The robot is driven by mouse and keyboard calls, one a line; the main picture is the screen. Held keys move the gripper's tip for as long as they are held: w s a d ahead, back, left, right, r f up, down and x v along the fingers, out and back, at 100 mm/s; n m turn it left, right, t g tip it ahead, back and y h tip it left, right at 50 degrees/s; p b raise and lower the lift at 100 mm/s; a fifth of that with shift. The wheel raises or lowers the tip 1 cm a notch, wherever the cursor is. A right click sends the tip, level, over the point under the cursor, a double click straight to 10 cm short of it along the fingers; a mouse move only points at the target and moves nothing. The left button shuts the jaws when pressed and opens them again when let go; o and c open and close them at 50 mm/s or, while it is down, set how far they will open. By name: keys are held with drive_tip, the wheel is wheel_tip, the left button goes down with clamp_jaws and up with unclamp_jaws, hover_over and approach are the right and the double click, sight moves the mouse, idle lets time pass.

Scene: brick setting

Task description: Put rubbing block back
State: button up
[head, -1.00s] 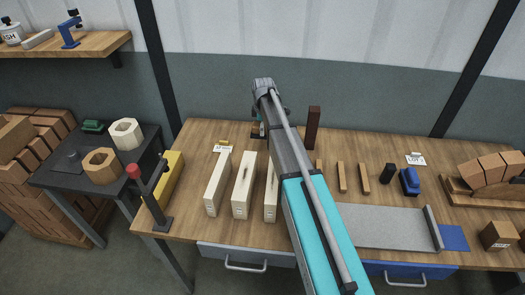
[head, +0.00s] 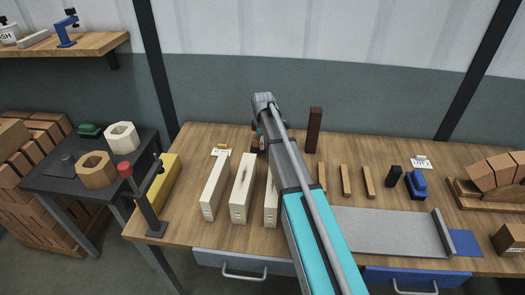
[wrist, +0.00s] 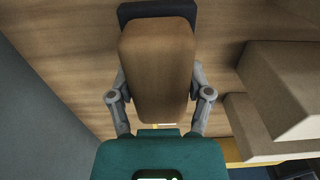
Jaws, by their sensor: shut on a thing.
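My gripper (wrist: 160,100) is shut on a brown wooden block, which I take to be the rubbing block (wrist: 158,72). The wrist view shows a grey finger on each side of it. A dark piece (wrist: 157,12) shows at the block's far end; I cannot tell whether it is part of the block or a thing beyond it. In the head view my arm reaches over the back of the bench, left of an upright dark brown block (head: 314,130). There the gripper and held block are mostly hidden behind the arm, so contact with the bench is unclear.
To the right are wooden strips (head: 346,181), a dark block (head: 394,177), a blue item (head: 415,185) and a grey plate (head: 385,232).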

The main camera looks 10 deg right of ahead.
drive_tip(key=shift+f, duration=0.15)
drive_tip(key=shift+f+b, duration=1.75)
drive_tip(key=shift+b, duration=0.15)
drive_tip(key=shift+f, duration=0.1)
drive_tip(key=o, duration=1.1)
wheel_tip(320, 180, up, 12)
drive_tip(key=p, duration=1.2)
